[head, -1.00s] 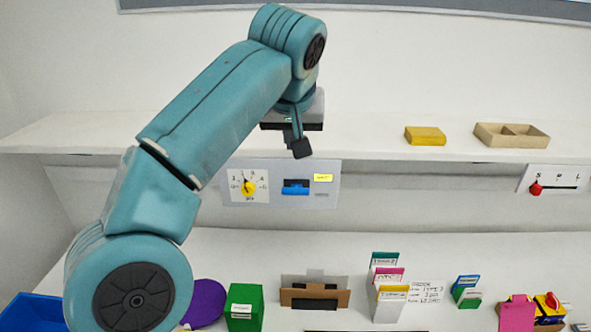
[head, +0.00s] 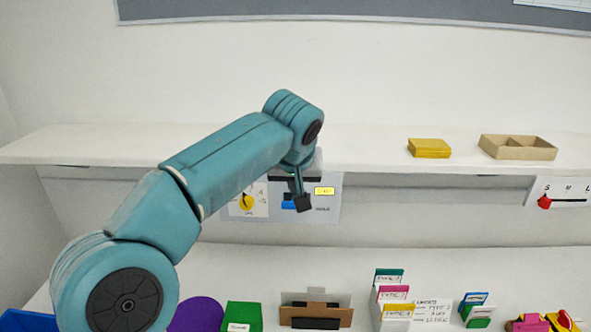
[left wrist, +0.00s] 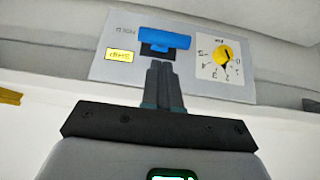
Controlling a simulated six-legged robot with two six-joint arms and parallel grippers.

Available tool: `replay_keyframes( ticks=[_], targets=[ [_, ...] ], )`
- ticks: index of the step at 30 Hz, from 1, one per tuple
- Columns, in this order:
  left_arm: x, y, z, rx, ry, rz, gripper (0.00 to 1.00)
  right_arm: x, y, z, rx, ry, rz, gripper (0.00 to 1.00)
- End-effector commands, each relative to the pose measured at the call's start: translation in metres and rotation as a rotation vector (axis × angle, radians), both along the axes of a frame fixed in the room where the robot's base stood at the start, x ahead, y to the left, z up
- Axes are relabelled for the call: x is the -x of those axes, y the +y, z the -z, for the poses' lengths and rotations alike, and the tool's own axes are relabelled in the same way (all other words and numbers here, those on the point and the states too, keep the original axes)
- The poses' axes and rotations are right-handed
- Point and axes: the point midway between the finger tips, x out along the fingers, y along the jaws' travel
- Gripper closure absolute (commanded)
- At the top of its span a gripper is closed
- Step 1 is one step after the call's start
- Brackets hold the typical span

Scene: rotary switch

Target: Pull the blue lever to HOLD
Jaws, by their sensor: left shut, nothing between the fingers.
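The blue lever (head: 288,201) is on a grey wall panel (head: 331,212) under the shelf. In the head view my left arm and gripper partly cover it. In the left wrist view, which is turned over, the blue lever (left wrist: 165,38) lies across a dark slot. Grey lettering like HOLD (left wrist: 127,30) is beside the lever, and a yellow label (left wrist: 122,55) is beside the slot. My left gripper (head: 303,203) is shut and empty, its fingertips (left wrist: 160,64) close to the slot by the lever. I cannot tell if they touch. My right gripper is out of view.
A yellow dial (left wrist: 228,55) is on the same panel. The white shelf (head: 375,155) juts out above, with a yellow box (head: 429,148) and a wooden tray (head: 518,148). A red-knobbed slider (head: 544,202) is at right. Coloured boxes and cards stand on the lower surface.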

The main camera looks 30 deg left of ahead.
Motion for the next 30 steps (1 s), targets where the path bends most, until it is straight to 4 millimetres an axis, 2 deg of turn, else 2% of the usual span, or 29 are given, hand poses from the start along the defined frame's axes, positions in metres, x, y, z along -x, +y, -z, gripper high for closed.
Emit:
replay_keyframes(
  ticks=[1, 6, 17, 20, 25, 30],
  targets=[
    [0.001, 0.000, 0.007, -0.001, 0.002, 0.000, 1.00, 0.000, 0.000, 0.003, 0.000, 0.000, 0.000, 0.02],
    [0.002, -0.001, 0.015, 0.001, -0.002, 0.000, 1.00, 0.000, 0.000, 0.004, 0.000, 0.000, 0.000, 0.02],
    [0.001, -0.001, 0.017, 0.000, -0.002, 0.000, 1.00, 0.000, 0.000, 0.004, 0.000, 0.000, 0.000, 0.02],
    [0.002, -0.001, 0.019, -0.003, -0.008, 0.001, 1.00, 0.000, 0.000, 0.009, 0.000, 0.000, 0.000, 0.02],
    [0.005, -0.002, 0.026, -0.020, -0.043, 0.001, 1.00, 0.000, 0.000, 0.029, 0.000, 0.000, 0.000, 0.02],
    [0.006, -0.003, 0.025, -0.031, -0.064, 0.000, 1.00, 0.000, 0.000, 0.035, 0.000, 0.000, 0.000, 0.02]
  ],
)
